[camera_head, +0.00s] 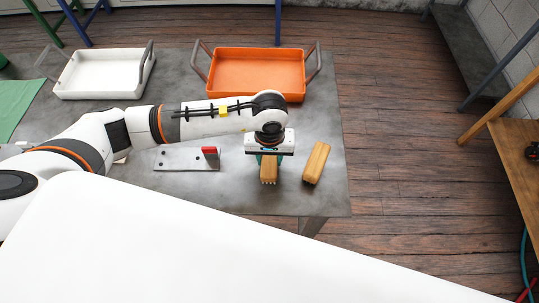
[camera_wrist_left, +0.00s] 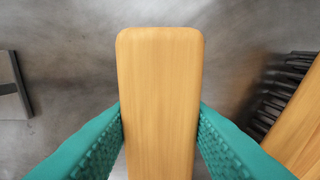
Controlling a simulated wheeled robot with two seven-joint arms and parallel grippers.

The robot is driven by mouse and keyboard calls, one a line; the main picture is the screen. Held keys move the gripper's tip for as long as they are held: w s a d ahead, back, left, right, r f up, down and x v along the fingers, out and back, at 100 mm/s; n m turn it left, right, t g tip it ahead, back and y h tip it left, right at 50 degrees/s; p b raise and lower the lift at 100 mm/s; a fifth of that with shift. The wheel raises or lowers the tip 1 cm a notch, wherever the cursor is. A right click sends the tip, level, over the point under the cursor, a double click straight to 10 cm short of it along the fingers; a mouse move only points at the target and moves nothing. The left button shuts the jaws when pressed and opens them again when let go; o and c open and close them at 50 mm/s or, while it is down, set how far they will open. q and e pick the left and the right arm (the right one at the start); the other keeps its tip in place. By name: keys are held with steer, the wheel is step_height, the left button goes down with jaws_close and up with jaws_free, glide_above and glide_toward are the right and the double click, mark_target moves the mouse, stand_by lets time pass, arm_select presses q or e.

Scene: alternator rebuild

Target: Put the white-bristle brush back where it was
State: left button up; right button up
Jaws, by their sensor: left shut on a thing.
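My left gripper (camera_head: 269,157) is over the grey table and points down. Its teal fingers (camera_wrist_left: 160,135) are shut on the sides of a brush with a plain wooden back (camera_head: 269,171). The held brush also fills the middle of the left wrist view (camera_wrist_left: 160,80). Its bristles are hidden below the wood there, and their colour is too small to tell in the head view. A second wooden brush (camera_head: 316,162) lies just right of the gripper; the wrist view shows dark bristles (camera_wrist_left: 285,85) on it. My right gripper is not in view.
An orange tray (camera_head: 255,97) and a white tray (camera_head: 100,92) stand at the back of the table (camera_head: 325,120). The table's right edge is close beyond the second brush.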

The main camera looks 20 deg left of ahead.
mark_target(269, 157)
arm_select(q)
steer(key=o, duration=0.9)
steer(key=shift+r+p, duration=0.25)
steer(key=shift+p, duration=0.2)
steer(key=shift+r+b, duration=0.3)
steer(key=shift+b, duration=0.05)
step_height(269, 157, up, 11)
steer(key=b, duration=0.3)
steer(key=shift+r, duration=0.15)
steer(key=shift+s, duration=0.1)
